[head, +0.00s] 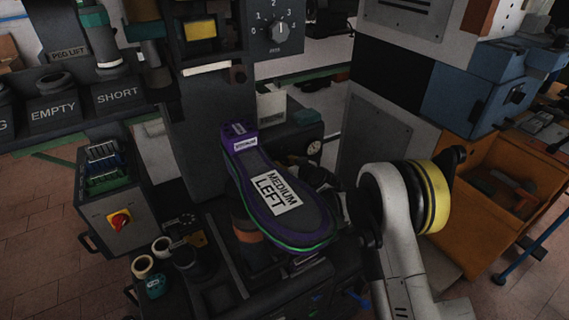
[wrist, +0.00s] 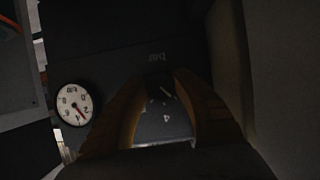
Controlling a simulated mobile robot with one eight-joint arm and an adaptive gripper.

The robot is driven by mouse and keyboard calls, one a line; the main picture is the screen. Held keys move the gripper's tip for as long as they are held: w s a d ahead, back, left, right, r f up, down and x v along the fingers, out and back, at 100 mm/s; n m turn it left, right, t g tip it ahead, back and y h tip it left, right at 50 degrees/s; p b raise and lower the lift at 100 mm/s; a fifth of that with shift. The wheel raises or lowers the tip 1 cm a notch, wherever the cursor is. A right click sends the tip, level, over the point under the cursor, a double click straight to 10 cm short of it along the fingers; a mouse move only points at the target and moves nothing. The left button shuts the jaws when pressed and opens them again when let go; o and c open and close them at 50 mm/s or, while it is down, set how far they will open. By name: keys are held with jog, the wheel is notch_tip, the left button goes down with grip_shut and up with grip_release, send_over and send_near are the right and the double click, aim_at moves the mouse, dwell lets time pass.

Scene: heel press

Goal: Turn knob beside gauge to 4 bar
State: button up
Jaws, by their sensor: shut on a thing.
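The pressure gauge (wrist: 74,104) is a round white dial with a red needle, left of my gripper in the wrist view. Its needle points toward the lower right of the picture; the reading is too small to tell. In the head view a small white gauge face (head: 314,148) shows behind the shoe. The dark knob (wrist: 160,86) sits between my gripper's fingertips (wrist: 159,78), which are shut on it from both sides. Scale marks and a digit like a 4 show below the knob. The fingers partly hide the scale. In the head view the knob and fingertips are hidden.
A purple-soled shoe form labelled MEDIUM LEFT (head: 275,195) stands close left of my arm. Another numbered dial (head: 281,33) is on the upper column. A red and yellow switch (head: 119,220) is at left, an orange cabinet (head: 490,205) at right.

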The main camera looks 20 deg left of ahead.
jog(key=shift+m+g+y, duration=0.7)
jog(key=shift+m, duration=0.5)
jog(key=shift+m+g+y, duration=0.6)
jog(key=shift+m+y, duration=0.1)
jog(key=shift+m, duration=0.7)
jog(key=o, duration=1.2)
jog(key=shift+a, duration=0.1)
jog(key=v, duration=1.2)
